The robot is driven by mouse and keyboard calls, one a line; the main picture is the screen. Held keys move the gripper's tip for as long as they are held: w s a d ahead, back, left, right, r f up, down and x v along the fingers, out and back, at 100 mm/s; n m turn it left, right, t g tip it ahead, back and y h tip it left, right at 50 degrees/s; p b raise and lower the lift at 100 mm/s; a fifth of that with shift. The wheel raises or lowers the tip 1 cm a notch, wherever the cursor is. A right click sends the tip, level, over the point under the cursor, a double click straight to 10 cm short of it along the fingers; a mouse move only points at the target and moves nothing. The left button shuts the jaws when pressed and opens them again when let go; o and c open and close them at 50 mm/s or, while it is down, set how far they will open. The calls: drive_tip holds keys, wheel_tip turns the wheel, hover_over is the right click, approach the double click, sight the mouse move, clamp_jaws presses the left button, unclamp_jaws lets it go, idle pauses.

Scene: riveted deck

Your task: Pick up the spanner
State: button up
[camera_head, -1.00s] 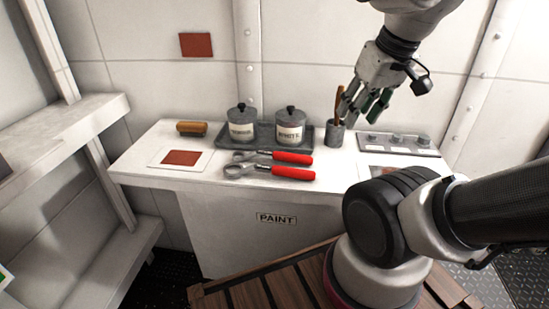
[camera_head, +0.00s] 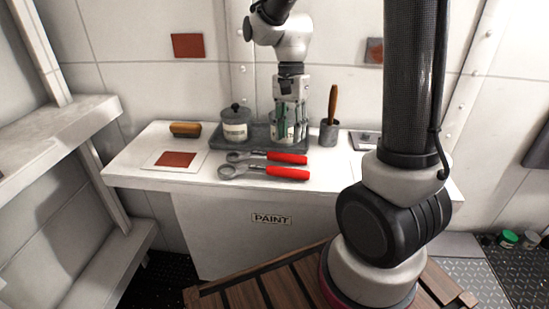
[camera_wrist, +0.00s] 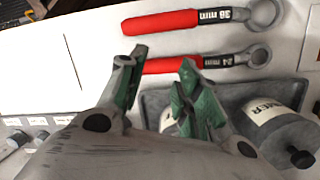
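Two red-handled ring spanners lie side by side on the white bench. The front spanner (camera_head: 283,174) reads "36 mm" in the wrist view (camera_wrist: 160,22). The rear spanner (camera_head: 285,157) reads "24 mm" in the wrist view (camera_wrist: 214,61). Both have grey ring heads, to the left in the head view. My gripper (camera_head: 291,137) points down in front of the right-hand can, behind the handles. In the wrist view its green-padded fingers (camera_wrist: 164,60) are apart, with the 24 mm handle seen between and beyond them. Nothing is held; the exact height above the bench is unclear.
A grey tray (camera_head: 212,143) behind the spanners holds two lidded cans, the left one (camera_head: 235,124) clear and the right one (camera_head: 277,130) partly hidden by my gripper. A cup (camera_head: 328,133) with a wooden-handled tool stands right. A brush (camera_head: 186,129) and a red-swatch card (camera_head: 160,168) lie left.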

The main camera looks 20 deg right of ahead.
drive_tip(key=f+m, duration=0.2)
drive_tip(key=m, duration=0.2)
drive_tip(key=w+a+f+m, duration=0.1)
drive_tip(key=f+m, duration=0.2)
drive_tip(key=m, duration=0.1)
drive_tip(key=a+f+m, duration=0.1)
drive_tip(key=f+m, duration=0.1)
drive_tip(key=m, duration=0.3)
drive_tip(key=shift+w+a+f+y, duration=0.25)
drive_tip(key=shift+w+y, duration=0.05)
drive_tip(key=shift+w, duration=0.1)
drive_tip(key=shift+c, duration=0.2)
clamp_jaws()
